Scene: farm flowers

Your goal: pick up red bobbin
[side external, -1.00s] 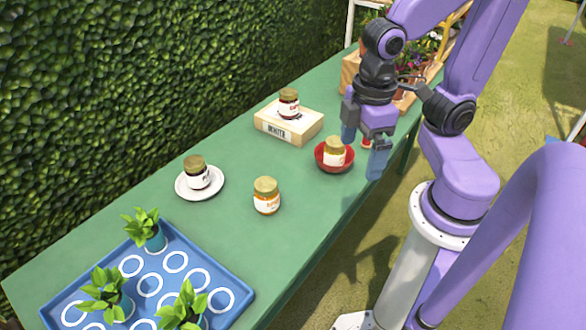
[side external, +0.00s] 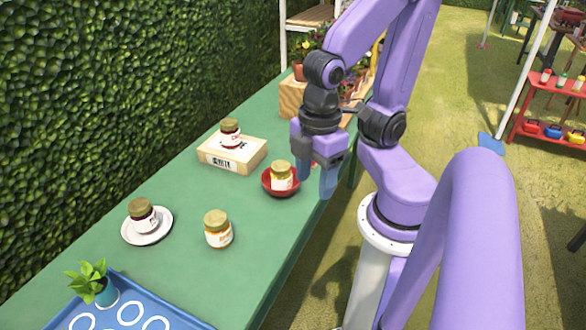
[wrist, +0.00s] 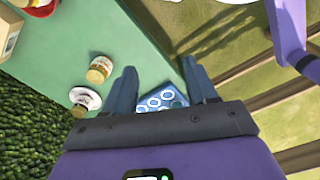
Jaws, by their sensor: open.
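My gripper (side external: 314,165) hangs over the right edge of the green table, just right of the red bowl (side external: 266,187). Its blue-grey fingers are apart in the wrist view (wrist: 160,85), with nothing between them. I cannot make out a red bobbin in either current view; it may be hidden behind the gripper. The red bowl holds a gold-lidded jar (side external: 281,174).
An orange-labelled jar (side external: 218,229) stands on the table (side external: 185,265). A dark jar (side external: 143,213) sits on a white saucer (side external: 130,238). Another jar (side external: 230,132) stands on a wooden block (side external: 243,160). A blue tray (side external: 170,318) lies in front; potted flowers (side external: 350,85) stand behind.

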